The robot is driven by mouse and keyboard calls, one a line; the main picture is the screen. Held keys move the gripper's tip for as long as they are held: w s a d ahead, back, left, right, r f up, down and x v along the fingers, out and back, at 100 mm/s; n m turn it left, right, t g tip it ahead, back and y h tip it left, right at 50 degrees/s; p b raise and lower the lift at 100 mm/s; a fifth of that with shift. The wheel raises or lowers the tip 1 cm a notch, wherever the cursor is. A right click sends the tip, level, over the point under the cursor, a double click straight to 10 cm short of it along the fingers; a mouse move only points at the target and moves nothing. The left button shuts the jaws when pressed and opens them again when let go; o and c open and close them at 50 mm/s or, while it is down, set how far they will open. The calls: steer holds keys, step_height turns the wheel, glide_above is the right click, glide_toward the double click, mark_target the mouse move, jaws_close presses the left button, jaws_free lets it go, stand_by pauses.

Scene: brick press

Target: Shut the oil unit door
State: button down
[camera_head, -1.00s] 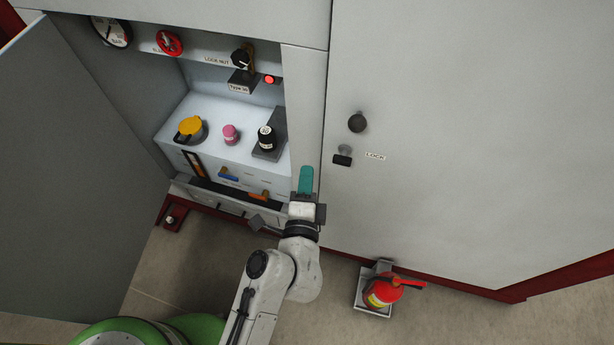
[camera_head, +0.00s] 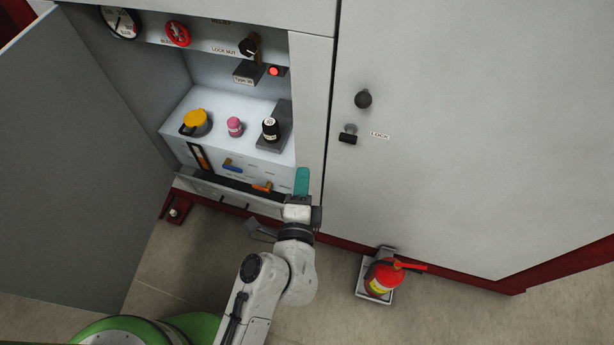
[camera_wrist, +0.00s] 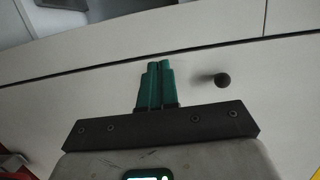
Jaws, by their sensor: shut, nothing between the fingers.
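The oil unit door (camera_head: 75,165) is a large grey panel at the left in the head view. It stands swung open, away from the lit oil unit compartment (camera_head: 240,140). My gripper (camera_head: 302,181) has teal fingers and is at the compartment's lower right corner, in front of the cabinet and far from the open door. In the wrist view its teal fingers (camera_wrist: 155,85) are together with nothing between them, facing pale panels and a dark round knob (camera_wrist: 222,80). The door's free edge is partly cut off by the picture's left side.
Inside the compartment are a yellow cap (camera_head: 196,121), a pink cap (camera_head: 235,126) and a black bottle (camera_head: 270,129). A closed panel (camera_head: 450,130) with a dark knob (camera_head: 363,98) is at right. A red extinguisher (camera_head: 382,276) stands on the floor below.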

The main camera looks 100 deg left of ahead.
steer(key=s+d, duration=0.6)
steer(key=s, duration=0.1)
steer(key=w+d+f+n+t+h, duration=0.1)
steer(key=w+d+f+t+h, duration=0.2)
steer(key=w, duration=0.6)
steer(key=w+d+f+n+t+h, duration=0.15)
steer(key=w+d, duration=0.35)
steer(key=w, duration=0.5)
steer(key=w+d+f+t+h, duration=0.1)
steer(key=w+d+f+h, duration=0.35)
steer(key=w+d, duration=0.7)
steer(key=w+d+f+m+h, duration=0.2)
steer(key=d+h, duration=0.2)
steer(key=d, duration=1.4)
steer(key=s+d+m+g+h, duration=0.1)
steer(key=s+d+h, duration=0.1)
steer(key=d, duration=0.7)
steer(key=s+d+r+m+g+h, duration=0.1)
steer(key=s+d+h, duration=0.2)
steer(key=d, duration=0.7)
steer(key=shift+s+d+r+b, duration=0.15)
steer(key=shift+s+r+b, duration=0.15)
steer(key=shift+s, duration=0.9)
steer(key=shift+m, duration=0.25)
